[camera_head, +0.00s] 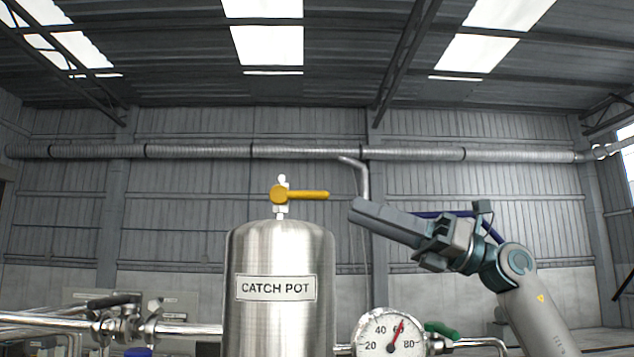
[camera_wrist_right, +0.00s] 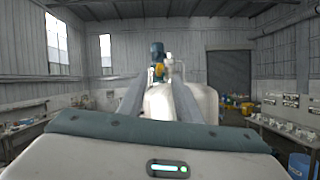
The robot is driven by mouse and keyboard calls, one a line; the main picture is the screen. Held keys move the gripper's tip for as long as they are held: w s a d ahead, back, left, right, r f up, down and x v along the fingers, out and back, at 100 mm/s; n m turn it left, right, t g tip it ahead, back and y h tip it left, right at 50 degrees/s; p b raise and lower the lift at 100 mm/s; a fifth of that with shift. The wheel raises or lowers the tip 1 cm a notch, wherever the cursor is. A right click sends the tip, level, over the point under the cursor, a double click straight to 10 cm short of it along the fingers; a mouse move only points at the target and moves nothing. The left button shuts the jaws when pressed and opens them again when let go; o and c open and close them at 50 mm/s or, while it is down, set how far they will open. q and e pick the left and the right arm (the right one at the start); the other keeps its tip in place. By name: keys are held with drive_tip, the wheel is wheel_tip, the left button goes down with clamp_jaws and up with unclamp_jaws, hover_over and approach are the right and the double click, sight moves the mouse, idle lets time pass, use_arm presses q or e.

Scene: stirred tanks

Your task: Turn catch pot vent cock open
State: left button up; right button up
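The catch pot (camera_head: 280,260) is a brushed steel vessel with a "CATCH POT" label, low in the middle of the head view. On its top stands the vent cock, whose orange-yellow lever (camera_head: 305,195) lies level and points right. My right gripper (camera_head: 360,210) is to the right of the lever's end and slightly lower in the picture, apart from it. In the wrist view its two fingers (camera_wrist_right: 158,98) are spread with nothing held. A small yellow patch (camera_wrist_right: 159,71) shows between them; I cannot tell whether it is the lever. My left gripper is not in view.
A pressure gauge (camera_head: 390,335) and a green handle (camera_head: 441,330) sit low, right of the pot. Steel pipework (camera_head: 180,329) runs at the left. The wrist view shows a pale tank (camera_wrist_right: 168,105) and a blue motor (camera_wrist_right: 157,52) beyond. Air around the lever is clear.

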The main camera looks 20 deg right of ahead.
sight(317, 195)
drive_tip(key=p+x, duration=0.4)
drive_tip(key=x, duration=0.5)
drive_tip(key=shift+a, duration=0.1)
drive_tip(key=shift+c, duration=0.3)
clamp_jaws()
